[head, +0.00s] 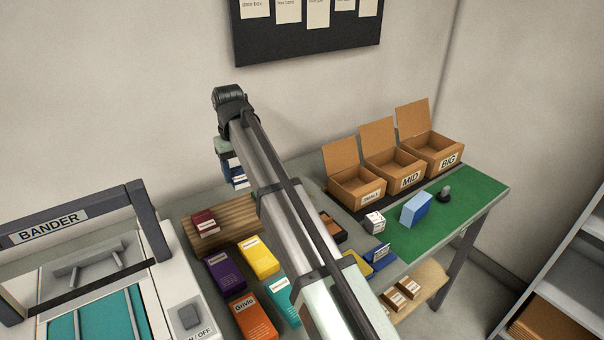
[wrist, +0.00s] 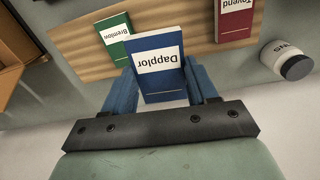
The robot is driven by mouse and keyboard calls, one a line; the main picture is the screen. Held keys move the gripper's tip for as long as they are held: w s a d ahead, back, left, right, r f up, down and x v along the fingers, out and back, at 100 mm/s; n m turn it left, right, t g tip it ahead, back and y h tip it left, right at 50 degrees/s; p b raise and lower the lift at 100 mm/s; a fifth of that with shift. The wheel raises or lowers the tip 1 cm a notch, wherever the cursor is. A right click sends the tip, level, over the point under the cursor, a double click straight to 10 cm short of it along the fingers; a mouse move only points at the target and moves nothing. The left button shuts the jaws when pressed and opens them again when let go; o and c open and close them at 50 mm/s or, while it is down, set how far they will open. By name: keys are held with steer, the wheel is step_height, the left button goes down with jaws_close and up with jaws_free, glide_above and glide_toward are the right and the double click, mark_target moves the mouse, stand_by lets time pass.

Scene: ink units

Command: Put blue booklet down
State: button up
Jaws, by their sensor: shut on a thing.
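The blue booklet (wrist: 158,66) with a white label reading "Dapplor" is between the blue fingers of my gripper (wrist: 163,82) in the wrist view. The fingers are shut on its two sides. In the head view my gripper is at the far end of the arm, pointing down near the wall, with the blue booklet (head: 239,181) low at its tip, partly hidden by the arm. Below and behind it is a wooden board (head: 239,211). On the board lie a green booklet (wrist: 116,36) and a dark red booklet (wrist: 234,20), one on each side of the blue one. I cannot tell whether the blue booklet touches the board.
A white jar with a dark lid (wrist: 288,60) stands right of the board in the wrist view. Purple (head: 229,271), yellow (head: 258,257) and orange (head: 253,318) boxes lie in front of the board. Open cardboard boxes (head: 356,191) stand to the right, the bander (head: 75,262) to the left.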

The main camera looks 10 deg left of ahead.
steer(key=w+d+f+m, duration=0.15)
steer(key=w+d, duration=0.25)
steer(key=w, duration=0.5)
steer(key=w+d+f+m, duration=0.1)
steer(key=w+d+m, duration=0.2)
steer(key=w, duration=0.5)
steer(key=m, duration=0.4)
glide_above(317, 171)
step_height(317, 171, down, 4)
step_height(317, 171, down, 9)
steer(key=shift+w+r, duration=0.1)
steer(key=shift+w, duration=0.05)
steer(key=shift+f, duration=0.2)
steer(key=o, duration=1.1)
steer(key=shift+c, duration=0.2)
steer(key=shift+r, duration=0.15)
step_height(317, 171, up, 12)
